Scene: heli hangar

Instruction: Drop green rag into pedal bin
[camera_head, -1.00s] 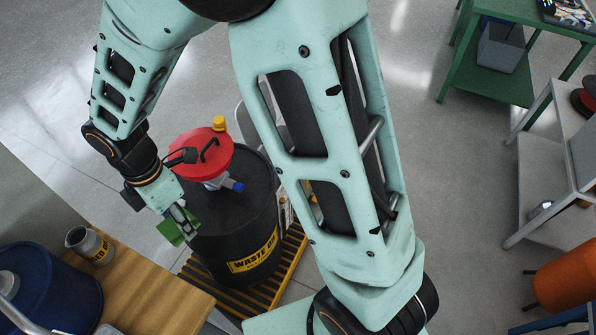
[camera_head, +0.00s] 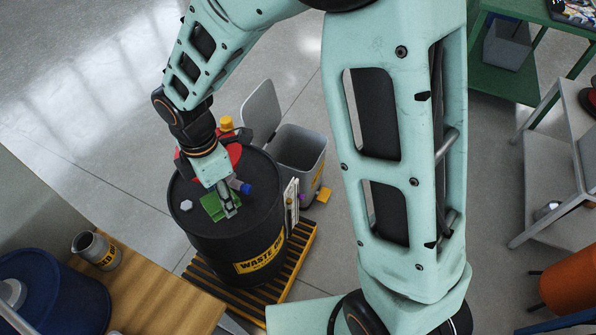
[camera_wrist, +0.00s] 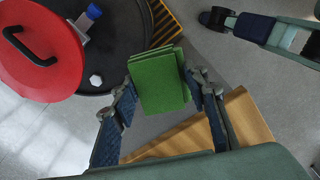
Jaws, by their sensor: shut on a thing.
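The green rag (camera_head: 213,207) is a folded cloth held in my gripper (camera_head: 228,208), above the near part of the black waste drum's top. In the wrist view the rag (camera_wrist: 158,82) sits between the two fingers of my gripper (camera_wrist: 165,100). The pedal bin (camera_head: 301,150) is a grey bin with its lid (camera_head: 261,108) raised, standing behind and to the right of the drum. Its opening faces up, and my gripper is to the left of it and nearer. My forearm hides part of the drum top.
The black waste drum (camera_head: 190,230) stands on a yellow-and-black pallet (camera_head: 285,282); its red funnel lid (camera_wrist: 40,50) rises beside my gripper. A wooden table (camera_head: 150,300) with a metal jug (camera_head: 95,250) and a blue drum (camera_head: 50,290) lie at the lower left. Floor is clear at upper left.

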